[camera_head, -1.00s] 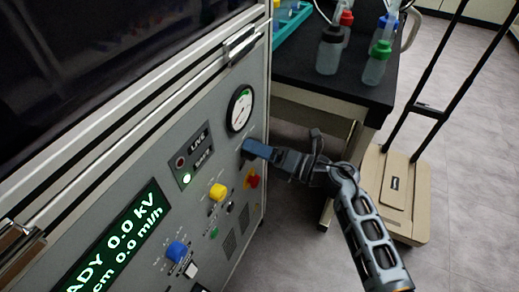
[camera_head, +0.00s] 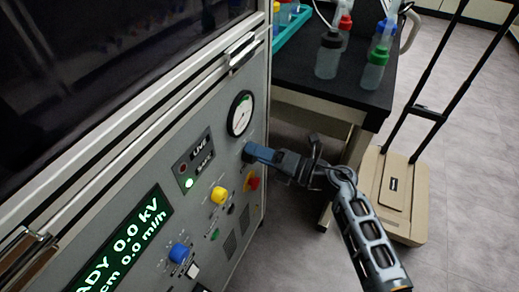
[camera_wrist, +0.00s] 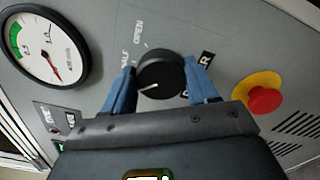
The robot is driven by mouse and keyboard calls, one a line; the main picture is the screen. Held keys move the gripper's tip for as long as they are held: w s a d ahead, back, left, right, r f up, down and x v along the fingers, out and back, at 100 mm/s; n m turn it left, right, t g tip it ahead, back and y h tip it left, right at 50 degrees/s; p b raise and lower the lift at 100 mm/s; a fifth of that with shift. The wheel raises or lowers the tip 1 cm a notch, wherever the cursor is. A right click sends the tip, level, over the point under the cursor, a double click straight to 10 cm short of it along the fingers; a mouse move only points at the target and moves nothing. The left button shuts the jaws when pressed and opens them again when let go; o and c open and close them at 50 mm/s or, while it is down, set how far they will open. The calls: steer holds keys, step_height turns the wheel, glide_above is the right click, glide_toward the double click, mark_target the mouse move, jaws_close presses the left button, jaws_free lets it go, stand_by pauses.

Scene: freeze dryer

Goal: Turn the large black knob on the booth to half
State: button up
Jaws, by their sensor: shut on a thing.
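The large black knob (camera_wrist: 160,72) sits on the grey booth panel (camera_head: 140,178). In the wrist view, its white pointer mark is at its lower left, below the word HALF. OPEN is printed farther up. My gripper (camera_wrist: 162,84) has one blue finger on each side of the knob and is shut on it. In the head view, my gripper (camera_head: 255,153) reaches the panel from the right, below the gauge, and its fingers mostly hide the knob. A black label beside the right finger is partly hidden.
A round gauge (camera_head: 240,114) is above the knob. A red button (camera_wrist: 264,101) on a yellow base is close by. Yellow (camera_head: 219,195) and blue (camera_head: 179,252) knobs are lower left. A black-topped table (camera_head: 318,88) with bottles and a beige cart (camera_head: 398,190) stand right.

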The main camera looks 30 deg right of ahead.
steer(key=shift+f+m+p, duration=0.1)
steer(key=shift+m+p, duration=3.3)
steer(key=shift+m, duration=0.2)
steer(key=shift+f, duration=0.1)
steer(key=o, duration=1.1)
steer(key=shift+c, duration=0.2)
steer(key=v, duration=0.8)
steer(key=shift+m, duration=0.3)
